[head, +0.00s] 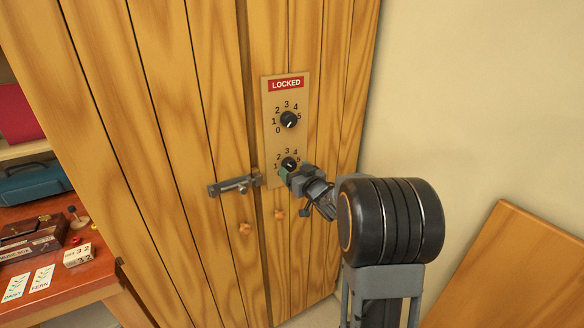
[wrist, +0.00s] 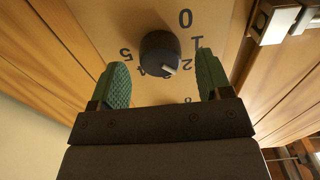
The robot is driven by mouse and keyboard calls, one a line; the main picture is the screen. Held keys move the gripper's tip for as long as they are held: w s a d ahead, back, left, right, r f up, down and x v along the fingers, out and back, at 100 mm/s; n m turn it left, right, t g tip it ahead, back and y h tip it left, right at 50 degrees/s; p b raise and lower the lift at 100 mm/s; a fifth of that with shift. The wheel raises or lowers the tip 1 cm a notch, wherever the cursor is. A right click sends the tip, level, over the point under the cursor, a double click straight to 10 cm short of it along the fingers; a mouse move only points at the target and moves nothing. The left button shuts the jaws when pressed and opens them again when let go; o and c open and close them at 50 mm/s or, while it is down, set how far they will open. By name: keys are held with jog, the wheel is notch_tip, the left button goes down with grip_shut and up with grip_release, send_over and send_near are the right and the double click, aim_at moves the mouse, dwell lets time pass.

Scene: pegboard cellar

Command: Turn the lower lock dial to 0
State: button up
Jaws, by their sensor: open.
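The lower lock dial (head: 289,164) is a round black knob on a tan panel with printed numbers around it. In the wrist view the dial (wrist: 160,52) sits between the fingertips, with the numbers upside down: 0 above right, 1 at the right, 5 at the left. Its pale mark points down and slightly right, away from 0; the exact number is unclear. My gripper (head: 287,172) is at the dial, and its green fingers (wrist: 163,72) are open on either side with gaps. The upper dial (head: 289,119) is above, under a red LOCKED sign (head: 286,84).
A metal latch (head: 235,184) spans the wooden cabinet doors (head: 200,130) left of the dials, with round knobs (head: 245,228) below. A red desk (head: 60,260) with small items is at the left. A wooden board (head: 520,270) leans at the lower right.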

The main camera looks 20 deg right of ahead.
jog(key=shift+w+a, duration=0.1)
jog(key=shift+w, duration=0.75)
jog(key=shift+c, duration=0.3)
